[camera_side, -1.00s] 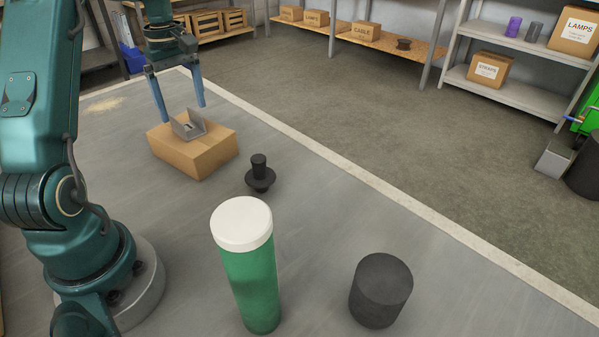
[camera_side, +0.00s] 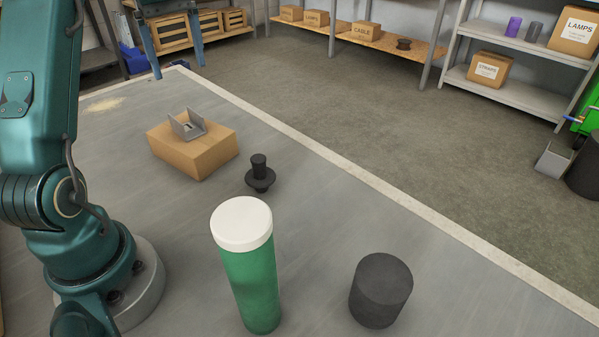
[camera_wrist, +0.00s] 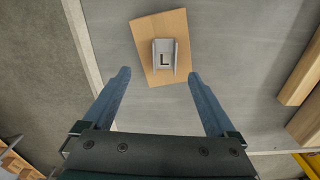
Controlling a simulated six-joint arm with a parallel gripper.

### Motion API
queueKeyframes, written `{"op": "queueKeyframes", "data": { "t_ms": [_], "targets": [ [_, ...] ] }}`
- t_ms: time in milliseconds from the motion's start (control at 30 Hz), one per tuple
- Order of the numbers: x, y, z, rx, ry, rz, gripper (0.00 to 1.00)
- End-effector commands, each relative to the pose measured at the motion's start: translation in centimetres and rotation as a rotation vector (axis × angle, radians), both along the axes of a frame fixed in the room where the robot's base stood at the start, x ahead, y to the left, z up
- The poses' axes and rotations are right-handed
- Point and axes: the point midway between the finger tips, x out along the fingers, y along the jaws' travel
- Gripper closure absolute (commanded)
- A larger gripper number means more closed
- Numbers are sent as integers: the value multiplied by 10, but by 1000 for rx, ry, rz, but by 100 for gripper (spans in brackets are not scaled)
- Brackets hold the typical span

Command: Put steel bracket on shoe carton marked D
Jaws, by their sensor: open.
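The grey steel bracket (camera_side: 187,125) rests on top of a tan carton (camera_side: 194,156) on the table, with its two upright flanges pointing up. In the wrist view the bracket (camera_wrist: 165,60) lies near the middle of the carton (camera_wrist: 142,36), within its edges, and a dark L-shaped mark shows on it. I can read no letter D on the carton. My gripper (camera_side: 178,71) is open and empty, raised above the bracket and clear of it. Its fingers also show in the wrist view (camera_wrist: 159,73), spread wide with nothing between them.
A black flanged part (camera_side: 260,178) stands right of the carton. A green cylinder with a white cap (camera_side: 248,262) and a dark grey cylinder (camera_side: 381,290) stand nearer. Shelves line the wall.

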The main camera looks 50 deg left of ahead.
Motion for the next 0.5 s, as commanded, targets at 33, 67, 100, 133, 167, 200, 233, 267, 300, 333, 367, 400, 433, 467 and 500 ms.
{"op": "queueKeyframes", "data": {
  "t_ms": [33,67,100,133,167,200,233,267,300,333,367,400,433,467,500],
  "targets": [
    [2,-16,7,16,-16,-71,8],
    [4,-25,10,27,-26,-116,8],
    [4,-39,14,42,-40,-182,8],
    [4,-49,16,54,-52,-233,8],
    [4,-60,19,67,-64,-286,8],
    [2,-74,21,81,-79,-354,8],
    [1,-84,22,93,-91,-406,8],
    [-2,-94,23,106,-104,-457,8],
    [-5,-108,23,122,-120,-525,8],
    [-9,-117,23,134,-132,-575,8],
    [-12,-127,22,146,-144,-625,8],
    [-18,-140,21,163,-160,-693,8],
    [-23,-149,19,174,-173,-743,8],
    [-28,-157,17,186,-185,-795,8],
    [-35,-169,14,204,-203,-861,8]
  ]
}}
